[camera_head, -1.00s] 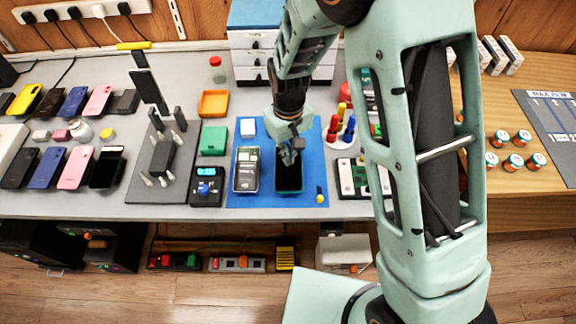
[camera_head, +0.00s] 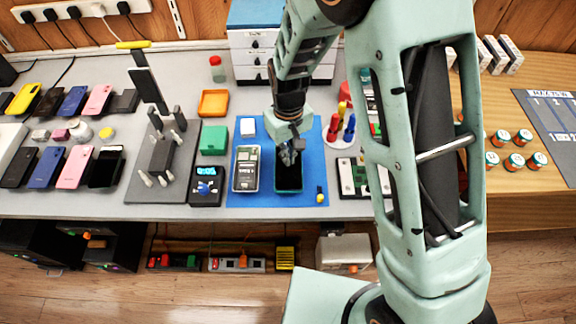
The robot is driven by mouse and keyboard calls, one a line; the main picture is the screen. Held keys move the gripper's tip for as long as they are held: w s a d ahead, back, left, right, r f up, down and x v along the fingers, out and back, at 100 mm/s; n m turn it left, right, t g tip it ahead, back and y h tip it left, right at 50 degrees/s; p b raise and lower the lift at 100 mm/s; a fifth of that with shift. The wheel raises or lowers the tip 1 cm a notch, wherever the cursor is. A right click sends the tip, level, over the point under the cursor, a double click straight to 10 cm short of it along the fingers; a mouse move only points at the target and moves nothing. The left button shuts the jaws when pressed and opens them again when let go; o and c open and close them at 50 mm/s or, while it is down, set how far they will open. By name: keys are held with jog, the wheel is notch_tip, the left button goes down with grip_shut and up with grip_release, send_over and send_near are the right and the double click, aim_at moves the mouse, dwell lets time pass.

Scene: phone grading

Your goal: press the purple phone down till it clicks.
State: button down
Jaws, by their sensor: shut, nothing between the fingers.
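My gripper (camera_head: 289,157) is shut and empty, pointing down over the far half of a dark, green-rimmed, phone-shaped item (camera_head: 289,184) on the blue mat (camera_head: 237,201). I cannot tell whether the fingertips touch it, and they hide part of it. No phone looks clearly purple. The closest in colour is a blue-violet phone (camera_head: 47,167) in the near row at the left, far from my gripper. A dark blue phone (camera_head: 73,101) lies in the row behind it.
An opened phone (camera_head: 246,169) lies just left of my gripper. A black instrument with a blue display (camera_head: 206,187) and a grey fixture (camera_head: 161,158) stand further left. Red and blue-handled tools (camera_head: 341,128) stand to the right. My own arm hides the bench's right part.

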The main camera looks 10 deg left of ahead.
jog(key=shift+f+b, duration=0.7)
jog(key=shift+f, duration=0.3)
dwell(0.4)
jog(key=shift+r+p, duration=2.45)
jog(key=shift+r, duration=1.15)
jog(key=shift+d, duration=0.1)
